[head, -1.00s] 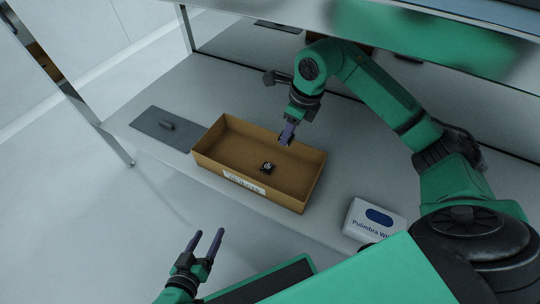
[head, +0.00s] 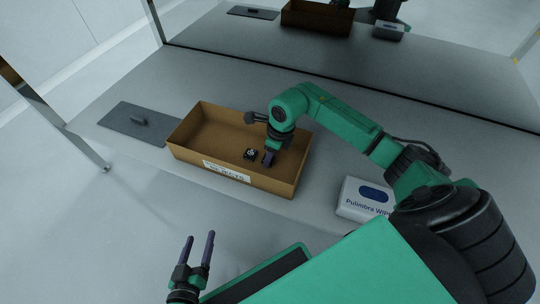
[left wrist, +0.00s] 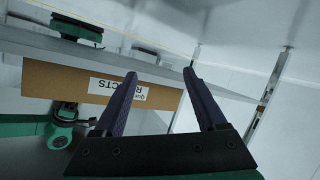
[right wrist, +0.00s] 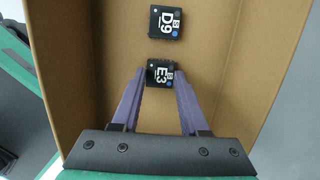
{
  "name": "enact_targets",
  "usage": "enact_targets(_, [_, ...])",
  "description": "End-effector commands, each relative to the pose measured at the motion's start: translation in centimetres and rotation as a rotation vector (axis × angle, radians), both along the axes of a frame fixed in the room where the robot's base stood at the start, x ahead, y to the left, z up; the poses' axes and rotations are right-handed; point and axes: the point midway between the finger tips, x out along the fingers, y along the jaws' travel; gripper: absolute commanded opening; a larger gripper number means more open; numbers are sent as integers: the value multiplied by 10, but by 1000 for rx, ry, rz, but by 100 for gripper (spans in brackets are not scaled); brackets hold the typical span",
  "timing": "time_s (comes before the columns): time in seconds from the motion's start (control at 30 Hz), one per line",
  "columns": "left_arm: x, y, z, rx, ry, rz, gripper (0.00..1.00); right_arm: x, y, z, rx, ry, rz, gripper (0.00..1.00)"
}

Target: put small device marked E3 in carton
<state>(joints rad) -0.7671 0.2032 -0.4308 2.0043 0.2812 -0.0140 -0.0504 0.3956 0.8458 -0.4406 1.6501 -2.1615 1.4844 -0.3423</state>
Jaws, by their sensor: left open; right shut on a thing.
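The carton (head: 187,150) is an open brown box on the grey surface, with a white label on its front wall. My right gripper (head: 268,158) reaches down inside the carton. In the right wrist view, my right gripper (right wrist: 159,84) is shut on the small black device marked E3 (right wrist: 160,73), between its purple fingertips. Another black device, marked D9 (right wrist: 166,22), lies on the carton floor beside it; it also shows in the head view (head: 250,154). Whether E3 touches the floor I cannot tell. My left gripper (head: 199,240) is open and empty in front of the surface.
A grey plate (head: 125,122) with a small handle lies left of the carton. A white wipes pack (head: 361,198) lies to the right, near my right arm. A reflective panel stands behind. A metal post (head: 62,125) stands at the left edge.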

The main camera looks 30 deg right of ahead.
Motion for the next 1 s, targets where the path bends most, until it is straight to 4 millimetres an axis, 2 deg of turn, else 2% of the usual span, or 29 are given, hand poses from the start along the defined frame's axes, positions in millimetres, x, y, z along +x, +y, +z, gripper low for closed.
enact_targets(0.33, [5, 0, 4, -2, -20, 3, 74, 0, 0, -2, 0, 0, 0, 0])
enact_targets(0.37, [7, 0, 6, -3, -24, 3, 74, 0, 0, -2, 0, 0, 0, 51])
enact_targets(0.4, [8, 0, 7, -3, -28, 4, 74, 0, 0, -2, 0, 0, 0, 67])
enact_targets(0.43, [9, 0, 8, -3, -31, 4, 74, 0, 0, -2, 0, 0, 0, 74])
enact_targets(0.87, [10, 0, 10, -4, -26, 3, 74, 0, 0, 3, 0, 0, 0, 74])
enact_targets(1.0, [-2, 0, 24, 18, 28, -18, 74, -5, -6, 45, -3, -5, 1, 74])
